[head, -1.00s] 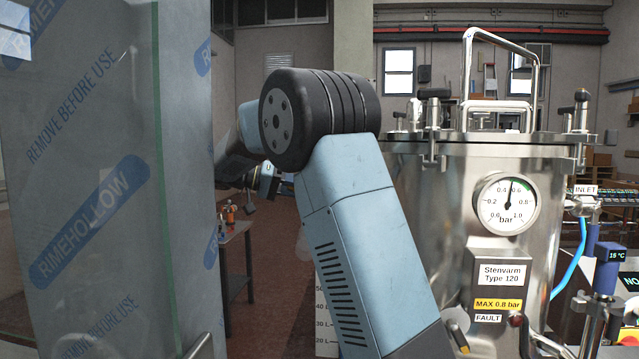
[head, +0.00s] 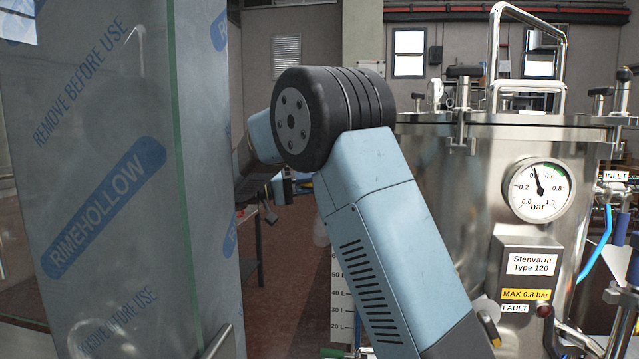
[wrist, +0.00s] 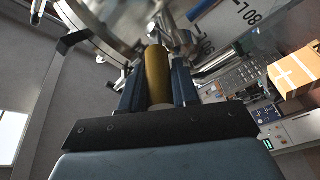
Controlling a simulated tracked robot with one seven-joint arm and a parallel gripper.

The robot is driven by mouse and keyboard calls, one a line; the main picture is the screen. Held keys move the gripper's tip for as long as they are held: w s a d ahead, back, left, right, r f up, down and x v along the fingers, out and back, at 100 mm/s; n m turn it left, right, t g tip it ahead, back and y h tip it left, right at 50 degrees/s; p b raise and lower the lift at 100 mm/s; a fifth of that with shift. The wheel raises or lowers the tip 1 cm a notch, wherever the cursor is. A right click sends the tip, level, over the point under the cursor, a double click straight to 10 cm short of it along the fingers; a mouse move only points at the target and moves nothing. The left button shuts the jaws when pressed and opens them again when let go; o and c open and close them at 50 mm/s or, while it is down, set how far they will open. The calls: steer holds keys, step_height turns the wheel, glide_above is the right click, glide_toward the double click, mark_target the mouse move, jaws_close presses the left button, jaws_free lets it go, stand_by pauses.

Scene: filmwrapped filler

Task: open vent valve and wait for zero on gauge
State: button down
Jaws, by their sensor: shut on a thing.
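The steel vessel (head: 455,200) stands at the right in the head view. Its round gauge (head: 539,190) shows a needle near 0.4 bar, on a scale from 0.0 to 1.0. In the wrist view, my gripper (wrist: 158,88) is shut on a yellow cylindrical handle (wrist: 156,68), with one blue finger on each side. The handle's far end meets blurred metal fittings. I cannot tell the valve's position from its handle. In the head view my arm hides the gripper and the handle.
A film-wrapped panel (head: 105,200) stands close at the left. The vessel carries a yellow MAX 0.8 bar label (head: 525,295) and a FAULT lamp (head: 544,311). A blue hose (head: 597,250) runs at its right. A cardboard box (wrist: 294,72) shows in the wrist view.

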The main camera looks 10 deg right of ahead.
steer(key=shift+s+a+f, duration=0.1)
steer(key=shift+a, duration=0.05)
steer(key=c, duration=0.9)
jaws_free()
